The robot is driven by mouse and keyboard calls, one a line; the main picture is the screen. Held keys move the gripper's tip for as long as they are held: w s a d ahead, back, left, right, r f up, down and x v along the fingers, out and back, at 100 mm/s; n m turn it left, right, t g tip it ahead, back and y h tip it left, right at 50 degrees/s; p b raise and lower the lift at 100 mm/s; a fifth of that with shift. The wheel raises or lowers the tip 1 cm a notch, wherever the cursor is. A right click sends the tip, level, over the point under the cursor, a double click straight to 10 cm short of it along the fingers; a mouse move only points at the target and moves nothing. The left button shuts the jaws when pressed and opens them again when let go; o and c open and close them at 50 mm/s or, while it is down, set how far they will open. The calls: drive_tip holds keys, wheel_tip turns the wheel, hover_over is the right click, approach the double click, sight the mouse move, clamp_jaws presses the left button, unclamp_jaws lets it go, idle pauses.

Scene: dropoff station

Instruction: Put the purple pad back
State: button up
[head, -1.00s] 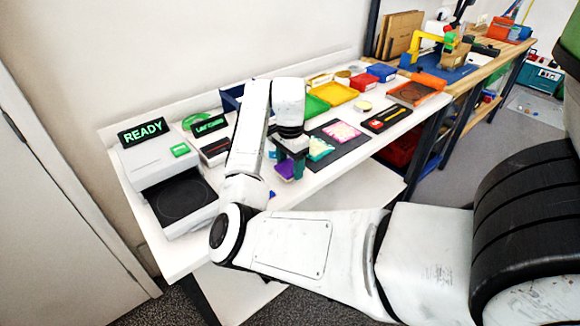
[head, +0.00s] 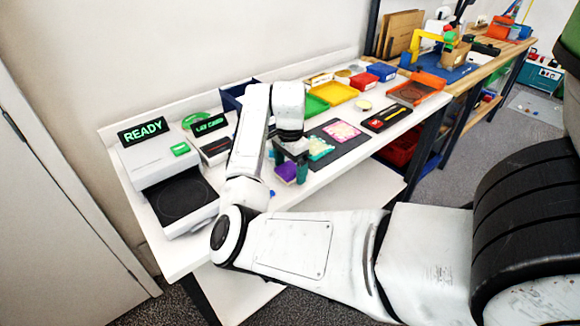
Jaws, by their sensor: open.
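The purple pad (head: 286,172) is near the front edge of the white table, left of the dark mat. My gripper (head: 290,165) is right above and around it, with its dark green fingers pointing down. The fingers are open, and one stands at the right side of the pad. The gripper hides part of the pad, and I cannot tell whether a finger touches it.
The dark mat (head: 350,145) holds a pink pad (head: 341,131) and a teal pad (head: 319,148). A white machine marked READY (head: 146,155) stands at the left. Yellow (head: 334,92) and green (head: 313,105) trays lie behind. A small blue piece (head: 272,193) lies at the front edge.

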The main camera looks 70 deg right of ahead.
sight(290, 168)
wheel_tip(290, 168, up, 12)
drive_tip(key=p, duration=0.1)
idle(0.4)
idle(0.5)
